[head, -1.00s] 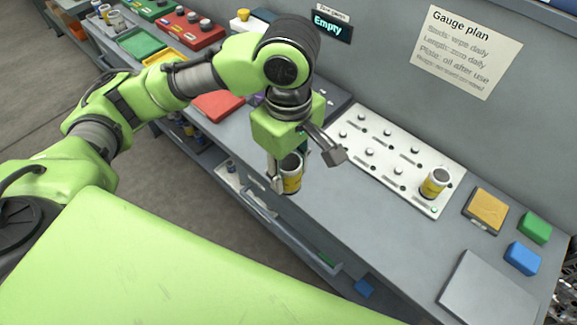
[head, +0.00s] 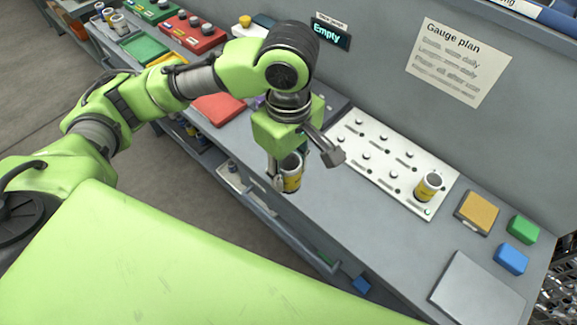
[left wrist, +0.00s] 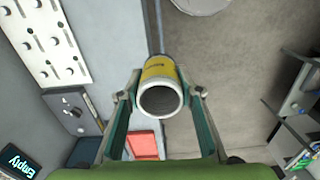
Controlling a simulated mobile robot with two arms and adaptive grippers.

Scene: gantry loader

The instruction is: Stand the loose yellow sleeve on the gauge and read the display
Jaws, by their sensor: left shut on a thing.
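A yellow sleeve with a white rim (head: 292,183) is held in my left gripper (head: 297,170), upright in the air beyond the bench's front edge. In the left wrist view the sleeve's open end (left wrist: 160,98) faces the camera, with a finger on each side. A small display (head: 331,33) on the wall reads "Empty". The dark gauge plate (left wrist: 75,110) shows at the left of the wrist view, with nothing standing on it; my arm partly hides it in the head view. My right gripper is not in view.
A similar yellow sleeve (head: 429,187) stands on a white pegged plate (head: 375,165). An orange-topped block (head: 477,212), a green block (head: 523,229), a blue block (head: 511,258) and a grey pad (head: 478,291) lie to its right. Red and green trays are at the far left.

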